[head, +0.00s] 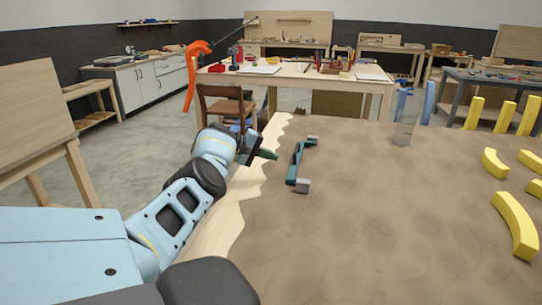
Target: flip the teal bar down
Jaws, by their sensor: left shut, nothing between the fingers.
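The teal bar (296,161) is on the left part of the brown-topped table, near its jagged pale edge. It runs away from me between a grey block (302,186) at its near end and a smaller grey piece (313,138) at its far end. I cannot tell exactly how far the bar is tilted. My left gripper (268,154) reaches in from the left, just left of the bar's far half. Its fingers look shut and empty, with a small gap to the bar. My right gripper is not in view.
Several curved yellow pieces (516,224) lie on the table (370,230) at the right, with upright yellow posts (474,113) behind them. The table's middle is clear. A chair (226,106) and workbench stand beyond.

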